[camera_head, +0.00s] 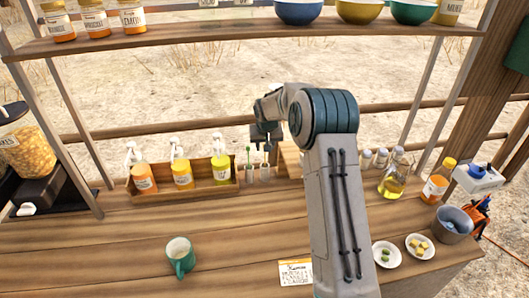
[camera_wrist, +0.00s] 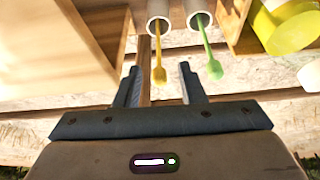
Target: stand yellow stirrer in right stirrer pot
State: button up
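The yellow stirrer (camera_wrist: 158,62) stands in one of two small white pots, the left pot (camera_wrist: 157,22) in the wrist view. A green stirrer (camera_wrist: 210,60) stands in the other pot (camera_wrist: 196,20). In the head view the green stirrer (camera_head: 248,154) is in the left pot (camera_head: 250,175), and the right pot (camera_head: 265,174) is just below my gripper (camera_head: 266,142). In the wrist view my gripper (camera_wrist: 160,78) is open. Its fingers are apart on either side of the yellow stirrer's upper end, with gaps visible on both sides. The stirrer's lower end is hidden inside the pot.
A wooden rack (camera_head: 208,178) with several sauce bottles stands left of the pots. A wooden box (camera_head: 290,158) is close on the right, with shakers and an oil bottle (camera_head: 391,180) beyond. A green mug (camera_head: 180,257) stands on the counter, whose front middle is mostly clear.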

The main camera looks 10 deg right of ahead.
jog(key=s+r+b, duration=0.1)
jog(key=s+r, duration=0.9)
jog(key=r, duration=0.2)
jog(key=s+r, duration=0.2)
jog(key=s, duration=0.5)
jog(key=s+r, duration=0.3)
jog(key=s, duration=0.4)
jog(key=s+f, duration=0.3)
jog(key=s, duration=1.8)
jog(key=shift+f+n, duration=0.15)
jog(key=shift+n, duration=0.15)
jog(key=shift+b, duration=0.3)
jog(key=shift+f+g, duration=0.3)
jog(key=shift+f, duration=0.05)
